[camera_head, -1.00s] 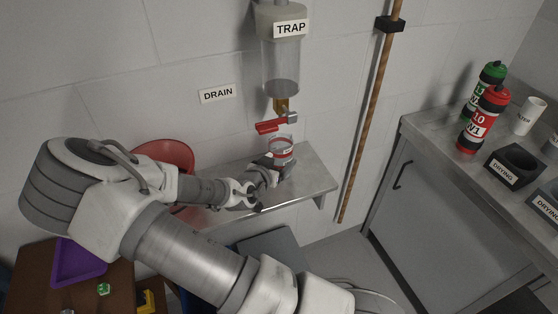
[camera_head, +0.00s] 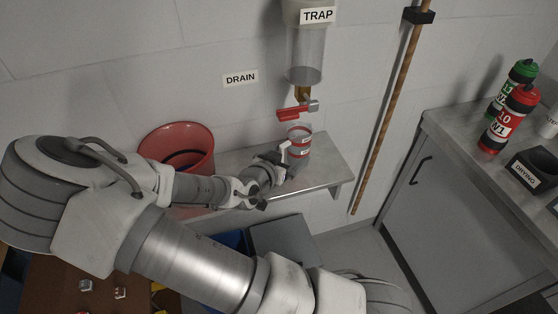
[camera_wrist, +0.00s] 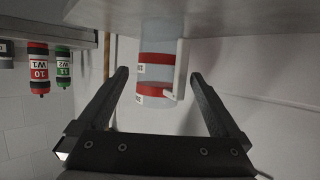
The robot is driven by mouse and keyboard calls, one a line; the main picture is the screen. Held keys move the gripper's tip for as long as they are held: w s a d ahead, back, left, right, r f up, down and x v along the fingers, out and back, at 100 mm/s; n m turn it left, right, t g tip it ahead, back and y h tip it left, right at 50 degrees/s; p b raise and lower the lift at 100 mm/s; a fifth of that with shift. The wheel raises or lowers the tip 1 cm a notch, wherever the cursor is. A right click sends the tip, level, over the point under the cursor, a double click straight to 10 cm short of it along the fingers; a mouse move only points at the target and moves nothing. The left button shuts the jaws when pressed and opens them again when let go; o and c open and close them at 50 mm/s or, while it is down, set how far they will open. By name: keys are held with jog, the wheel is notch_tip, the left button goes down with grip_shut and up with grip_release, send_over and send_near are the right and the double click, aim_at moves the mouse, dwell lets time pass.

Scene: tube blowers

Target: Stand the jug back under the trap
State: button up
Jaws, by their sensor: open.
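The jug (camera_head: 300,152) is clear with red bands and a white handle. It stands upright on the metal wall shelf (camera_head: 325,172), below the red-levered tap (camera_head: 296,111) of the clear trap (camera_head: 306,55). My gripper (camera_head: 279,162) is open just left of the jug, on its handle side. In the wrist view, which is upside down, the jug (camera_wrist: 156,100) shows between the spread fingers of my gripper (camera_wrist: 159,74), with gaps on both sides. The jug appears to be beyond the fingertips; contact is not seen.
A red bucket (camera_head: 178,148) stands behind my arm near the shelf's left end. A wooden pole (camera_head: 385,115) leans on the wall to the right. A grey counter (camera_head: 450,135) holds red and green bottles (camera_head: 509,118) and a drying holder (camera_head: 530,175).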

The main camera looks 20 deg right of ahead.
jog(key=s+a+y, duration=0.1)
jog(key=a, duration=0.1)
jog(key=s+a+g+y, duration=0.1)
jog(key=s+a, duration=0.1)
jog(key=s+a+f+g+y+p, duration=0.1)
jog(key=s+a, duration=0.1)
jog(key=shift+f, duration=0.1)
jog(key=s+a+r+n+g+y, duration=0.3)
jog(key=s+a+r+y, duration=0.1)
jog(key=a+r+y, duration=0.5)
jog(key=s+d+r+n+h, duration=0.1)
jog(key=s+d+r+n, duration=0.2)
jog(key=s+r, duration=0.3)
jog(key=s+d+r+n+t+h, duration=0.1)
jog(key=s+d+r+n, duration=0.2)
jog(key=s+d+r, duration=0.3)
jog(key=shift+w+d+r+v, duration=0.25)
jog(key=shift+w+v, duration=0.25)
jog(key=shift+v, duration=1.9)
